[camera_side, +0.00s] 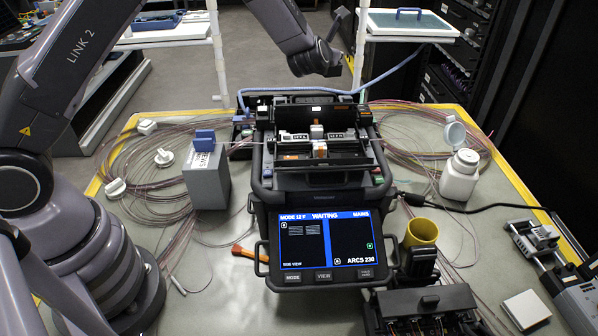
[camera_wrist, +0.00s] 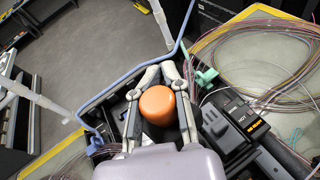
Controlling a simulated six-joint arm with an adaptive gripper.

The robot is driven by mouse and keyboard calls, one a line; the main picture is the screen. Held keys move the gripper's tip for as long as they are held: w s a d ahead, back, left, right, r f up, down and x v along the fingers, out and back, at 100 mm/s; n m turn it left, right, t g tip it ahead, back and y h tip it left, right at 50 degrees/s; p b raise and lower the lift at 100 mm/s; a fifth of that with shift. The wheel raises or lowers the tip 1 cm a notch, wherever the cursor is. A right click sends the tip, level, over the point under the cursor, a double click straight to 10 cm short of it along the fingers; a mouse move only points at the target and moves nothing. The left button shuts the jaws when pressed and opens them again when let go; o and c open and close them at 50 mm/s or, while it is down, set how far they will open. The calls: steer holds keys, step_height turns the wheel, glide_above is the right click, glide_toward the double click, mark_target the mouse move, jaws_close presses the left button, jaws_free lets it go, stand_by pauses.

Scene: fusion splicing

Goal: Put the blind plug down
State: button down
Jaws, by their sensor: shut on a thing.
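My gripper (camera_wrist: 161,72) is shut on an orange, round-topped blind plug (camera_wrist: 157,104), seen between its two grey fingers in the wrist view. The plug's underside is hidden from this angle. In the side view my wrist is up at the top centre, behind and above the splicer (camera_side: 318,185). The fingers and the plug cannot be made out clearly there. What lies directly beneath the plug is hard to tell; dark equipment shows around the fingers in the wrist view.
A blue cable (camera_side: 395,72) runs behind the splicer. A grey box (camera_side: 207,178) stands left of it, a white bottle (camera_side: 460,175) and a yellow cup (camera_side: 421,233) right. Coiled fibres lie on both sides. A white shelf (camera_side: 405,23) stands at the back.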

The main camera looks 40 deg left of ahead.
steer(key=a+n+g+y, duration=0.3)
steer(key=a+n+y, duration=0.2)
steer(key=a, duration=1.1)
steer(key=n+g+y, duration=0.5)
steer(key=n+g, duration=0.5)
steer(key=g, duration=0.1)
glide_above(189, 133)
step_height(189, 133, down, 21)
steer(key=shift+f, duration=2.55)
steer(key=shift+f, duration=0.1)
steer(key=c, duration=1.1)
jaws_free()
